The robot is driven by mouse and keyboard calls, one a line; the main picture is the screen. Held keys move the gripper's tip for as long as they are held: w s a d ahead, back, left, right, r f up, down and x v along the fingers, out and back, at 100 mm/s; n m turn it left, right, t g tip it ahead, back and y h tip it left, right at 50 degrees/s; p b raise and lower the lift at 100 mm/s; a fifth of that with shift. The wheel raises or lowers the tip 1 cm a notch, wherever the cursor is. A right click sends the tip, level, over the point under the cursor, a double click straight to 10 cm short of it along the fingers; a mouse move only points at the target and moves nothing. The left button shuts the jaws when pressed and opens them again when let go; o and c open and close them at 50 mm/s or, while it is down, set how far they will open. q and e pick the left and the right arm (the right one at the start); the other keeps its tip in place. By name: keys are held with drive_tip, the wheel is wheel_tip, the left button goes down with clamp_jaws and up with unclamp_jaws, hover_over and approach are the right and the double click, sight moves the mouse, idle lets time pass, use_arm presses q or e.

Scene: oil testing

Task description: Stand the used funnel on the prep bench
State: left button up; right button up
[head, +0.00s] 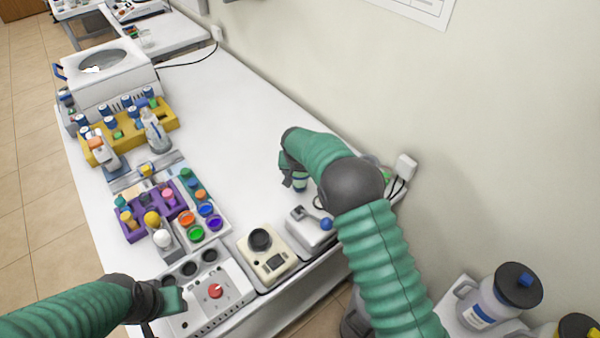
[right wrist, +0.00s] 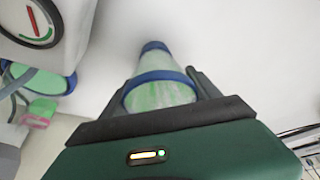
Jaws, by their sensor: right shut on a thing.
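The used funnel (right wrist: 158,93) is between the fingers of my right gripper (right wrist: 165,88) in the right wrist view. It is clear with green residue, has a blue ring, and narrows to a blue end pointing away. In the head view my right gripper (head: 294,178) is over the right part of the white prep bench (head: 240,128), with a small blue and pale part of the funnel (head: 300,183) showing below it. I cannot tell whether the funnel touches the bench. My left gripper (head: 168,300) is low at the left; its jaw opening is not clear.
A beige device (head: 268,262) and a small grey one (head: 312,233) stand on the near bench. A panel with a red knob (head: 215,291) is by my left gripper. A purple rack (head: 150,215) and a yellow rack (head: 165,118) stand left. The bench's middle is clear.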

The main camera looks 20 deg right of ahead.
drive_tip(key=shift+f, duration=0.1)
drive_tip(key=o, duration=1.4)
drive_tip(key=v, duration=1.1)
drive_tip(key=shift+s+r+b, duration=0.2)
drive_tip(key=shift+r+b, duration=0.15)
drive_tip(key=shift+s+r, duration=0.25)
drive_tip(key=s+f+n, duration=0.1)
drive_tip(key=s, duration=0.4)
drive_tip(key=s+d+n+y, duration=0.1)
drive_tip(key=s, duration=0.5)
drive_tip(key=s+d+f, duration=0.1)
drive_tip(key=s, duration=0.4)
drive_tip(key=shift+s+f+n+g, duration=0.3)
drive_tip(key=shift+s+n+g, duration=0.1)
drive_tip(key=shift+n+g+y, duration=0.3)
drive_tip(key=shift+n+y, duration=0.1)
drive_tip(key=shift+n, duration=0.5)
drive_tip(key=s+f, duration=0.1)
drive_tip(key=s, duration=0.3)
drive_tip(key=s+f, duration=0.1)
drive_tip(key=s, duration=0.3)
drive_tip(key=s+f, duration=0.1)
drive_tip(key=s, duration=0.3)
drive_tip(key=shift+s, duration=0.4)
